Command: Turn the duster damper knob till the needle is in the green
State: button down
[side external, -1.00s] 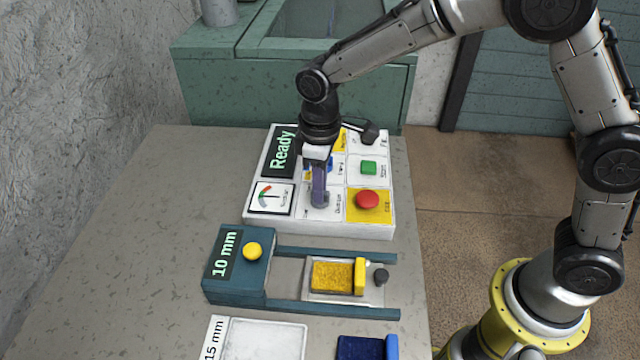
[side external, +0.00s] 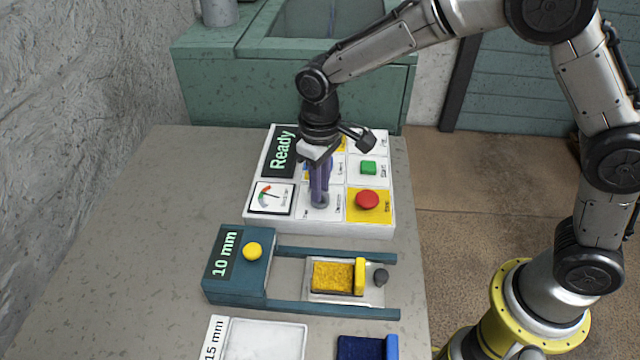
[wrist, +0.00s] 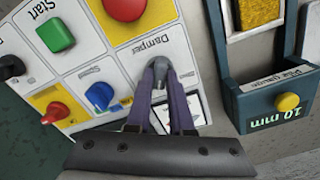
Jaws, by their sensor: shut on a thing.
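The grey damper knob (wrist: 160,73) sits on the cell labelled "Damper" of the white control panel (side external: 318,228). My gripper (side external: 319,200) points down at it, and the two purple fingers (wrist: 162,74) are shut on the knob. In the side view the fingers largely hide the knob. The gauge (side external: 270,198) lies just left of the knob, with a coloured arc of red and green. Its needle is too small to place surely against the green. In the wrist view my fingers cover much of the gauge (wrist: 197,110).
The panel also has a red button (side external: 367,200), a green start button (side external: 368,168), a blue knob (wrist: 99,96) and a "Ready" display (side external: 281,150). A teal pile gauge (side external: 236,264) reading "10 mm" stands in front. The table's left side is clear.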

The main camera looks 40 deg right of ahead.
jog(key=shift+r, duration=0.1)
jog(key=c, duration=0.8)
grip_release()
notch_tip(320, 180, up, 14)
